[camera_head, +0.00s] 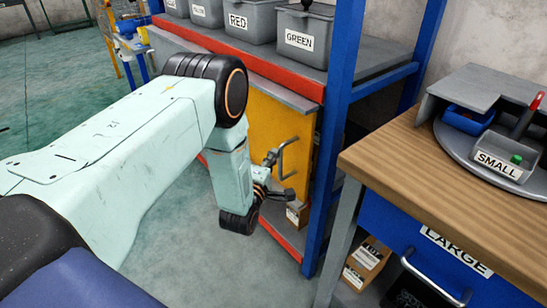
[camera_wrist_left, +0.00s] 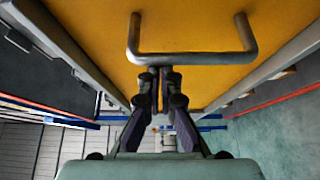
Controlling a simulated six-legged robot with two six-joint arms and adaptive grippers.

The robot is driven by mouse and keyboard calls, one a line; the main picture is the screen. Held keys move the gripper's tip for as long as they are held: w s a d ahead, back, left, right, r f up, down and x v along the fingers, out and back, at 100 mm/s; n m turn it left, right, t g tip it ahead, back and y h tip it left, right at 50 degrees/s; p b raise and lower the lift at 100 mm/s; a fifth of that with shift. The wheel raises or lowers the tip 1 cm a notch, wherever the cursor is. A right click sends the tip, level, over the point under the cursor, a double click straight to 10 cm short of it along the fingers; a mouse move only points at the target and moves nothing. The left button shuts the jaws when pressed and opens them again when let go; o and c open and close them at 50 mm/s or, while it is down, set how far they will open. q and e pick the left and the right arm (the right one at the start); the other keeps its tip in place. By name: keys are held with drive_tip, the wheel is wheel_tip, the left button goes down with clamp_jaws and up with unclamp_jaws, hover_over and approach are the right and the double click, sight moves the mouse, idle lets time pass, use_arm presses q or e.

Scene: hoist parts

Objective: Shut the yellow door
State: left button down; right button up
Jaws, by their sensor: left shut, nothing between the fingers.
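The yellow door (camera_head: 262,118) is under the red-edged shelf, partly hidden behind my left arm. It fills the upper part of the left wrist view (camera_wrist_left: 200,82). I cannot tell how wide any gap at its edge is. Its grey bar handle (camera_head: 291,158) shows in the head view and spans the upper middle of the left wrist view (camera_wrist_left: 190,59). My left gripper (camera_head: 279,178) is at the door's face by the handle. In the left wrist view (camera_wrist_left: 161,72) its fingertips are together, empty, just below the bar; contact is unclear. My right gripper is out of view.
A blue post (camera_head: 337,130) stands right of the door. A wooden-topped bench (camera_head: 430,170) with a blue drawer (camera_head: 415,240) is on the right. Grey bins (camera_head: 300,38) sit on the shelf above. A small box (camera_head: 297,213) is low near the door. Floor is free at left.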

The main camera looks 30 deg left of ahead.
use_arm(q)
drive_tip(key=shift+d+f+h, duration=0.1)
drive_tip(key=shift+d+h, duration=0.2)
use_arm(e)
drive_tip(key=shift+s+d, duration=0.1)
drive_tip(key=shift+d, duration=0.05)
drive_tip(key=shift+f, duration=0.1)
